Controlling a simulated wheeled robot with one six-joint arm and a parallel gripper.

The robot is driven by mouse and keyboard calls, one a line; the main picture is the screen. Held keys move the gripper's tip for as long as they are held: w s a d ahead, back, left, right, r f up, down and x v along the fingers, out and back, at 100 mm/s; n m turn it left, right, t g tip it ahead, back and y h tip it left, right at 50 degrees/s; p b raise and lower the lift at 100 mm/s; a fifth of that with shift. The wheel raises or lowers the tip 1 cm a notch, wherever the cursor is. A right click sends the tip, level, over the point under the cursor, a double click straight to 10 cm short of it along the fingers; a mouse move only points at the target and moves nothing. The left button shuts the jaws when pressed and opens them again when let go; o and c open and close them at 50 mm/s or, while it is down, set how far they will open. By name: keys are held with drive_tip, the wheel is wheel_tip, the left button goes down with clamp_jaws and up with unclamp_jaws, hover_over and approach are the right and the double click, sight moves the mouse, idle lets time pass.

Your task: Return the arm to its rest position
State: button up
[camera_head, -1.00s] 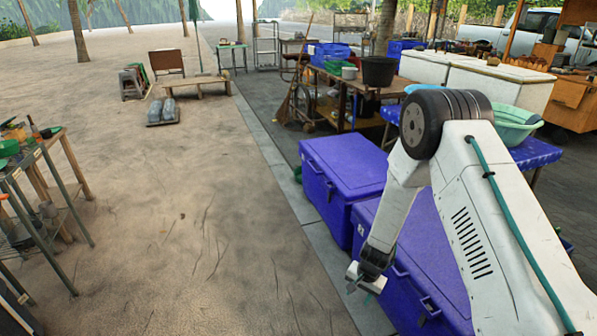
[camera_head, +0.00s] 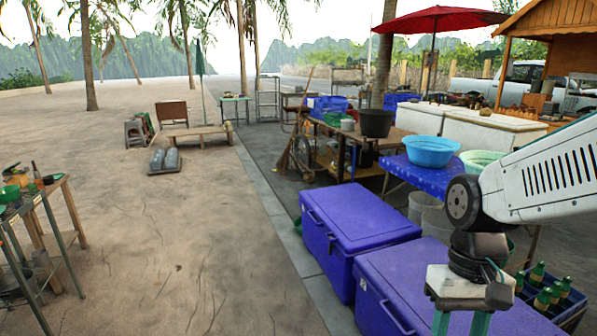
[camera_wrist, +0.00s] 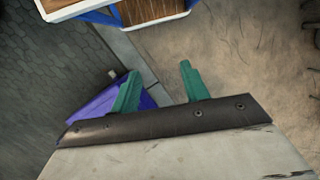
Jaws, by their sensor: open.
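My gripper (camera_head: 460,322) is at the lower right of the head view, in front of the nearer blue cooler box. Its two green fingers point down and stand apart, with nothing seen between them; the fingertips are cut off by the lower edge. In the wrist view my gripper (camera_wrist: 158,82) shows both green fingers spread, with pavement and sandy ground beyond. My white arm reaches in from the right edge, with its forearm raised and the wrist bent downward.
Two blue cooler boxes (camera_head: 352,222) stand at the middle right. A crate of green bottles (camera_head: 548,292) is beside my wrist. A blue table (camera_head: 425,178) carries a light-blue basin (camera_head: 431,151). A metal-legged table (camera_head: 66,222) stands at the left. Open sand lies between.

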drive_tip(key=s+d+r+t, duration=0.2)
drive_tip(key=s+r+t, duration=0.2)
drive_tip(key=s+r, duration=0.3)
drive_tip(key=shift+s+d+r+h, duration=0.2)
drive_tip(key=shift+r+h, duration=0.05)
drive_tip(key=shift+h, duration=0.15)
idle(0.7)
